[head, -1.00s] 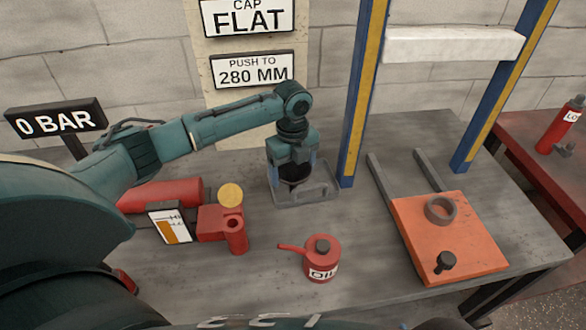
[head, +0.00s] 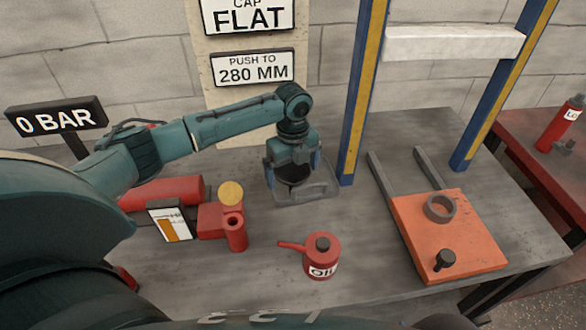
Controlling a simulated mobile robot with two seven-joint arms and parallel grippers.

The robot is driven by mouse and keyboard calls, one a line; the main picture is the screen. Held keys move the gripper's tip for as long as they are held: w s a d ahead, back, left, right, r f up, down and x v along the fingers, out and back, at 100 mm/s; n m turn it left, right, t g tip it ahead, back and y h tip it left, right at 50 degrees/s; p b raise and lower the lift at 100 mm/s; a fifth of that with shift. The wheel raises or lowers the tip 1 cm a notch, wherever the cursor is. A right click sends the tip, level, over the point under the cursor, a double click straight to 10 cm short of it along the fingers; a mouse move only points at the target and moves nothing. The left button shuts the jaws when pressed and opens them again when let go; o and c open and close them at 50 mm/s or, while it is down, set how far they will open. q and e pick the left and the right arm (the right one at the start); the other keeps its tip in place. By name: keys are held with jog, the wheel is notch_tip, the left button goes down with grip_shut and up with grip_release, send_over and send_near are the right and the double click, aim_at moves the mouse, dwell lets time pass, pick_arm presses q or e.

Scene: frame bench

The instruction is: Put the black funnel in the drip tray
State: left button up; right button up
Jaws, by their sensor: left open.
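The black funnel (head: 293,174) shows as a dark shape between the fingers of my left gripper (head: 293,178), and the gripper hides much of it. The gripper points down and is open, with a finger on each side of the funnel. The grey drip tray (head: 318,190) lies on the bench under and around the gripper, beside the blue and yellow post. The funnel appears to be inside the tray's outline; its contact with the tray floor is hard to see. My right gripper is not in view.
A red oil can (head: 322,258) stands in front of the tray. A red pump with a gauge (head: 222,222) is to the left. The blue and yellow frame post (head: 362,95) rises close to the tray's right. An orange plate (head: 450,235) carries a grey ring and a black knob.

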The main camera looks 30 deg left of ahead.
pick_arm(q)
notch_tip(320, 180, up, 13)
dwell(0.4)
jog(key=shift+d+f, duration=0.1)
jog(key=shift+f, duration=0.05)
dwell(0.4)
